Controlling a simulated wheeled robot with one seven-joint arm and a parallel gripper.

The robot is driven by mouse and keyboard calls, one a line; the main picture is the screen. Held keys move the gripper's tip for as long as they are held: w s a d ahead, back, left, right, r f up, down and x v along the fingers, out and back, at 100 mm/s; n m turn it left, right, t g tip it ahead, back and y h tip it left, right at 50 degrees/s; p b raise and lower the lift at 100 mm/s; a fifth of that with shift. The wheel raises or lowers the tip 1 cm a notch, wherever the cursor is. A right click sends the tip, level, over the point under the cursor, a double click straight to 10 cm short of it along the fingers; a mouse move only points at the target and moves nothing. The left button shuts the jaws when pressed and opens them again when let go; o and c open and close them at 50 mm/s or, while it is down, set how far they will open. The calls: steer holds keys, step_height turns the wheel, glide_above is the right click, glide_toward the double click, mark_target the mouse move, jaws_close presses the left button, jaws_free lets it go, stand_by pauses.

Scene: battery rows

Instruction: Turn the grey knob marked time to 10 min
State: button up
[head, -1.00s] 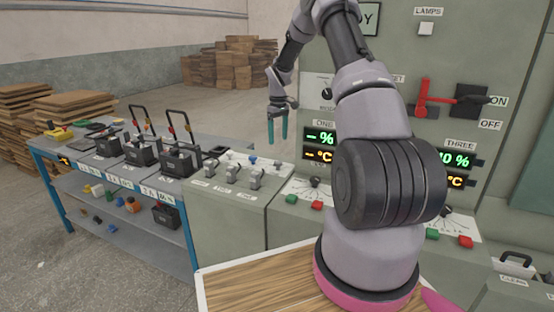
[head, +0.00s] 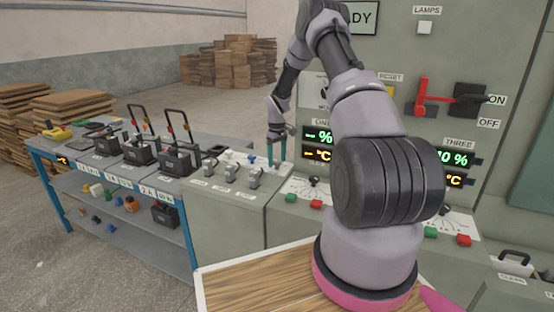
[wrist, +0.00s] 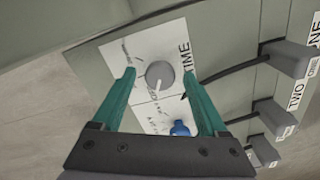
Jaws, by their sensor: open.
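The grey knob (wrist: 160,74) sits on a white plate beside the word TIME in the wrist view. It is round, with a pale pointer line toward the bottom of that picture; the small scale print around it is not legible. My gripper (wrist: 159,76) is open, with one teal finger on either side of the knob in the picture. I cannot tell whether the fingers touch it. In the head view my gripper (head: 277,162) points down over the right end of the bench's white plate; the grey knob is not clear there.
A blue knob (wrist: 180,128) is close by on the same plate. Grey lever handles (wrist: 287,58) with black cables stand beside it, labelled ONE and TWO. In the head view, batteries (head: 180,160) stand on the bench to the left, and an upright panel with displays (head: 318,137) rises to the right.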

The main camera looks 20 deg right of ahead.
jaws_close()
steer(key=m, duration=0.4)
steer(key=shift+m, duration=0.4)
steer(key=m, duration=0.4)
steer(key=shift+m, duration=0.4)
stand_by(0.3)
jaws_free()
